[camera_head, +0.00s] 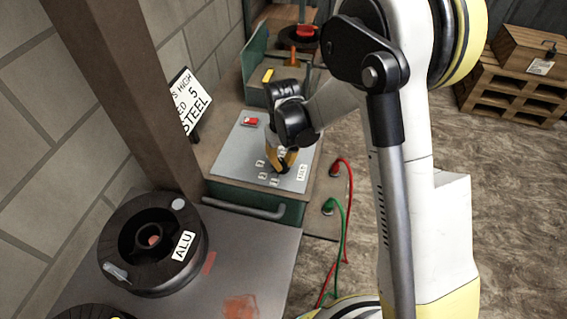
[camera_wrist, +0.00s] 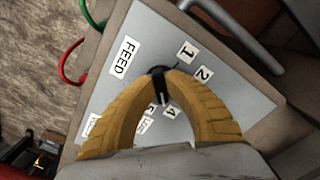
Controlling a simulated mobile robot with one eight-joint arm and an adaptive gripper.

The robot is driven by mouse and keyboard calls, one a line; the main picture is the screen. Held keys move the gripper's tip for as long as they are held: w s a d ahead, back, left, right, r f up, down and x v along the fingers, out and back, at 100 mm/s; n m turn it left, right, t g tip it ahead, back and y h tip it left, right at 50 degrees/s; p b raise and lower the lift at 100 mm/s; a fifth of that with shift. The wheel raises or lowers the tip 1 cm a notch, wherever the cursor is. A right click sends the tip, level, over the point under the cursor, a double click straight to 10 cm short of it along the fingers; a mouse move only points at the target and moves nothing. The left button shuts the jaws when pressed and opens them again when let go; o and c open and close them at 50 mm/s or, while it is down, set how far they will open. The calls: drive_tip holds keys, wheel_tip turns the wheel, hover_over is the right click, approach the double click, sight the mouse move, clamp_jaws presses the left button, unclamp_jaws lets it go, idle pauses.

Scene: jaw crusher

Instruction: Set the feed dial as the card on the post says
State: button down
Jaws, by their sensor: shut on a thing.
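The card (camera_head: 189,103) is partly cut off by the brown post (camera_head: 120,80); its visible text reads "S HIGH", "ED 5", "STEEL". The feed dial (camera_wrist: 160,86) is a small black knob on the grey panel (camera_head: 240,150), beside the FEED label (camera_wrist: 125,57). Number labels 1, 2, 4 and 5 are readable around it; others are covered by my fingers. My gripper (camera_wrist: 161,80) has its yellow fingers closed on the knob from both sides. A white mark on the knob seems to point toward the 4 label (camera_wrist: 170,112). In the head view my gripper (camera_head: 284,165) largely hides the dial.
A red switch (camera_head: 250,121) sits on the same panel. A grey handle bar (camera_head: 240,208) runs along the panel's near side. Red and green cables (camera_head: 343,200) hang at its right.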

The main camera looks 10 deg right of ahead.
sight(282, 163)
drive_tip(key=m, duration=0.6)
drive_tip(key=shift+a+m, duration=0.15)
drive_tip(key=shift+m, duration=0.15)
idle(0.4)
drive_tip(key=c, duration=1.4)
unclamp_jaws()
wheel_tip(282, 163, up, 12)
